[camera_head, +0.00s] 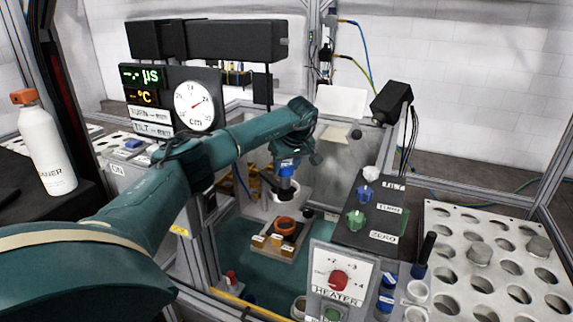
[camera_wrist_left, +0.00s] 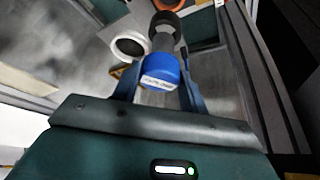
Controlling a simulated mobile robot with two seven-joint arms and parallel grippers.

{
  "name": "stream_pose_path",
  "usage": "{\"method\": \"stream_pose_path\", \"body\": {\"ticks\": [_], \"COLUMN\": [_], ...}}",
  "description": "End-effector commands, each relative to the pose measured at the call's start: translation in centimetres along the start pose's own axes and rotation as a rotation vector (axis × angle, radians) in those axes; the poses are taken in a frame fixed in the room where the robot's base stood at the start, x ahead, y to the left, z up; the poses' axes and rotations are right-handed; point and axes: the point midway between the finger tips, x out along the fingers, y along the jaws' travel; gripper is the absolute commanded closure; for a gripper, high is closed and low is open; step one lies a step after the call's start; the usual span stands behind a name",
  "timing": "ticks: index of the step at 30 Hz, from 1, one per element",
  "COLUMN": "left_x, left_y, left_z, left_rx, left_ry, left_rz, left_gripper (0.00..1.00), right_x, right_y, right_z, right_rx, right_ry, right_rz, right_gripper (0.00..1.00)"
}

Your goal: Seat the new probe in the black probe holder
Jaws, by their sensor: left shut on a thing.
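My left gripper (camera_head: 287,163) is shut on the probe. The probe has a blue labelled cap (camera_wrist_left: 160,73) and a grey body, and points down into the enclosure. In the wrist view the gripper's fingers (camera_wrist_left: 157,92) flank the cap. A black round piece (camera_wrist_left: 165,20) shows at the probe's lower end; I cannot tell whether it is the probe's tip or the black probe holder. My right gripper is not in view.
A white ring (camera_wrist_left: 130,46) lies close beside the probe. An orange ring (camera_head: 286,225) sits on a small stand below. A heater panel (camera_head: 338,284), a button box (camera_head: 372,232) and a perforated rack (camera_head: 460,217) stand to the right. Enclosure walls surround the gripper.

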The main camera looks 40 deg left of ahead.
Motion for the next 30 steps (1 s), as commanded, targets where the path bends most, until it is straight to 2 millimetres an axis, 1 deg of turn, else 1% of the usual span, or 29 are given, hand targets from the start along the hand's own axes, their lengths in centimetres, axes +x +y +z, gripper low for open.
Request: {"method": "stream_pose_path", "body": {"ticks": [16, 30], "left_x": [0.0, 1.0], "left_y": [0.0, 0.0], "left_z": [0.0, 0.5], "left_rx": [0.000, 0.000], "left_ry": [0.000, 0.000], "left_rz": [0.000, 0.000], "left_gripper": [0.82, 0.82], "right_x": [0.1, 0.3], "right_y": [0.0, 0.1], "right_z": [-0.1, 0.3], "right_rx": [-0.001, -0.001], "right_ry": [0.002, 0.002], "right_rz": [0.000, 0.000], "right_gripper": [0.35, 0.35]}}
